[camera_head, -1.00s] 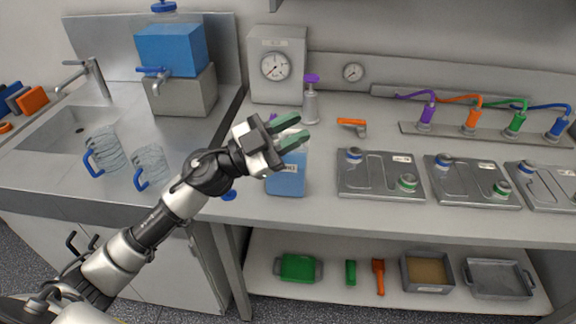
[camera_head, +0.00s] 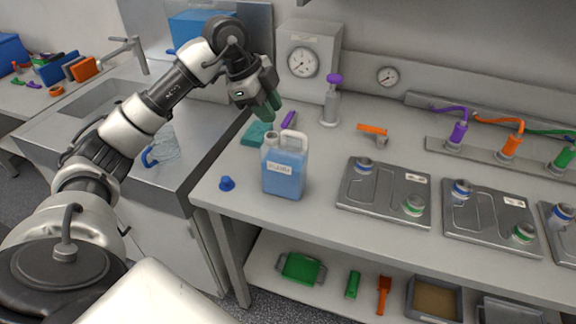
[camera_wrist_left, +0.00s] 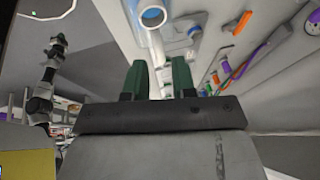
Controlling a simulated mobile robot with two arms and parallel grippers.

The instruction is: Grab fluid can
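The fluid can (camera_head: 284,176) is a translucent jug of blue liquid with a white handle and a label. It stands upright on the bench near the front edge, its top open. A blue cap (camera_head: 227,184) lies to its left. My left gripper (camera_head: 265,113), with green fingers, points down above and slightly left of the can, apart from it. My right gripper does not show.
A teal item (camera_head: 255,134) lies behind the can. A purple-topped dispenser (camera_head: 331,103) and an orange-handled tool (camera_head: 373,131) stand behind right. Metal plates with terminals (camera_head: 384,192) fill the right. The sink and a pitcher (camera_head: 165,146) are left.

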